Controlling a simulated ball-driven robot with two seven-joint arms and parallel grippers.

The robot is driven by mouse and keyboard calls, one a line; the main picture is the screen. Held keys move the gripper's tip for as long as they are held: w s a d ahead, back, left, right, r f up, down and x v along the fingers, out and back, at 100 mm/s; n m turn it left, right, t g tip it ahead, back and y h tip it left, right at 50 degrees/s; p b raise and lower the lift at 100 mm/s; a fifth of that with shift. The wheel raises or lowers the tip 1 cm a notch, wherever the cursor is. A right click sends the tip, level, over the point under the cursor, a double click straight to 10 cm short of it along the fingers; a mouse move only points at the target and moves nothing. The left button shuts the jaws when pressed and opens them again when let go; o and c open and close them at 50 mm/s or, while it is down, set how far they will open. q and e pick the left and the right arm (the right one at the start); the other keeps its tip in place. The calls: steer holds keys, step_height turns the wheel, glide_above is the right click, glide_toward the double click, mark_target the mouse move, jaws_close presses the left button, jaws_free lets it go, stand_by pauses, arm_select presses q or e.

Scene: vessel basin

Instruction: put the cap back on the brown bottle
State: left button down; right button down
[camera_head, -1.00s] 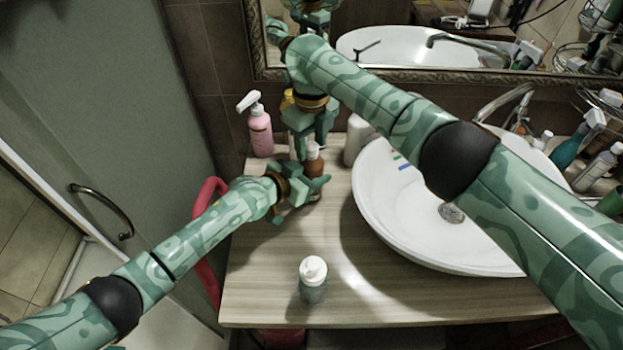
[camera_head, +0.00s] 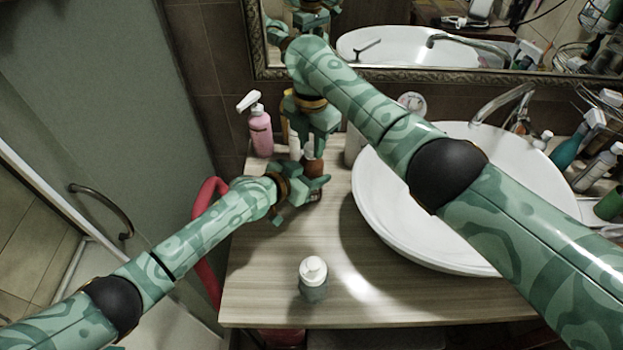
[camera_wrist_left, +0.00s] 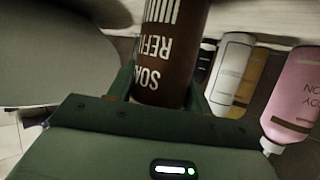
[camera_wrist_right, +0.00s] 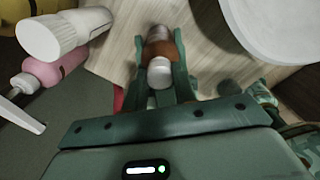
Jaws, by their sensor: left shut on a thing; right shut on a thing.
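The brown bottle (camera_head: 313,164) stands at the back left of the counter. It fills the middle of the left wrist view (camera_wrist_left: 170,50), with white lettering. My left gripper (camera_head: 312,187) is shut around its body from the side. My right gripper (camera_head: 316,148) is above the bottle, pointing down, shut on the white cap (camera_wrist_right: 159,72). In the right wrist view the cap lines up with the brown bottle (camera_wrist_right: 161,48) beyond it. I cannot tell whether they touch. The cap is hidden in the head view.
A pink pump bottle (camera_head: 260,132) and other bottles stand behind, close to my grippers. The white basin (camera_head: 385,225) is to the right. A clear bottle with a white top (camera_head: 313,277) stands at the front. The counter (camera_head: 262,265) between is bare.

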steer(key=m, duration=0.6)
steer(key=shift+m, duration=0.4)
steer(key=m, duration=0.3)
steer(key=shift+a, duration=0.1)
steer(key=m, duration=0.6)
steer(key=shift+m, duration=0.4)
steer(key=m, duration=0.3)
steer(key=shift+m, duration=0.3)
steer(key=m, duration=0.6)
steer(key=shift+f+m, duration=0.1)
steer(key=shift+m, duration=0.3)
steer(key=m, duration=0.3)
steer(key=shift+m, duration=0.3)
steer(key=m, duration=0.5)
steer(key=shift+w+m, duration=0.1)
steer(key=shift+m, duration=0.3)
steer(key=c, duration=1)
jaws_free()
steer(key=shift+c, duration=0.2)
